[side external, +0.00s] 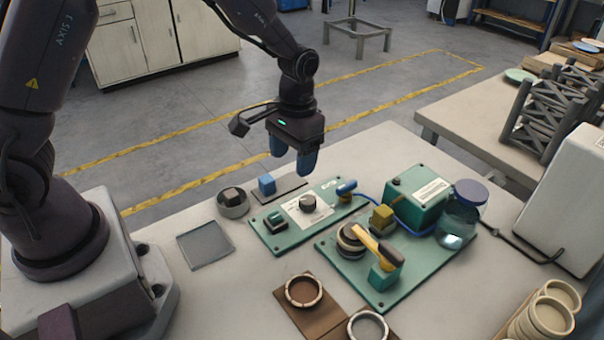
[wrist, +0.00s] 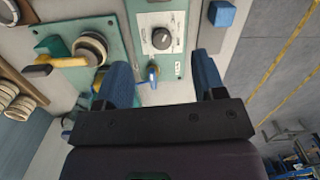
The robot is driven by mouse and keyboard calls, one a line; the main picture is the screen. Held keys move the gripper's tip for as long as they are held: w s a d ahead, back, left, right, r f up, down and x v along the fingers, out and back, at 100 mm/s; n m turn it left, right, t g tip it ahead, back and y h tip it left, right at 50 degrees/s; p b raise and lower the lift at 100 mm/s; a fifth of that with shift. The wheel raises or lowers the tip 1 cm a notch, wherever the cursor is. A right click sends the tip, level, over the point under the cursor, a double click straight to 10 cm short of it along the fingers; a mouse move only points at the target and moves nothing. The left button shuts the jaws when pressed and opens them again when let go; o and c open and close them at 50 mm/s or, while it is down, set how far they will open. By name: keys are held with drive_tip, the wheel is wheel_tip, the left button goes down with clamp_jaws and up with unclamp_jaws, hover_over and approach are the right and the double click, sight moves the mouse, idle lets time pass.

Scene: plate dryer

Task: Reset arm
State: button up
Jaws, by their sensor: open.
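My gripper (side external: 294,160) is open and empty, with its blue fingertips pointing down above the far edge of the table in the side view. In the wrist view the two blue fingers of my gripper (wrist: 162,82) stand wide apart with nothing between them.
A second green board (side external: 376,296) carries a dark round stack, a yellow-handled lever (side external: 370,244), a green box (side external: 420,197) and a glass jar (side external: 461,214). Ring holders (side external: 304,291) lie in front. A grey flat tray (side external: 204,245) and round dish (side external: 233,205) are at left.

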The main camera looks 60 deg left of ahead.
drive_tip(key=s+a+r+m+t, duration=0.1)
drive_tip(key=s+r+t, duration=0.5)
drive_tip(key=s+r, duration=1.2)
wheel_tip(320, 180, up, 2)
drive_tip(key=shift+s+a+r+t, duration=0.1)
drive_tip(key=shift+s+a+t, duration=0.1)
drive_tip(key=shift+t, duration=0.1)
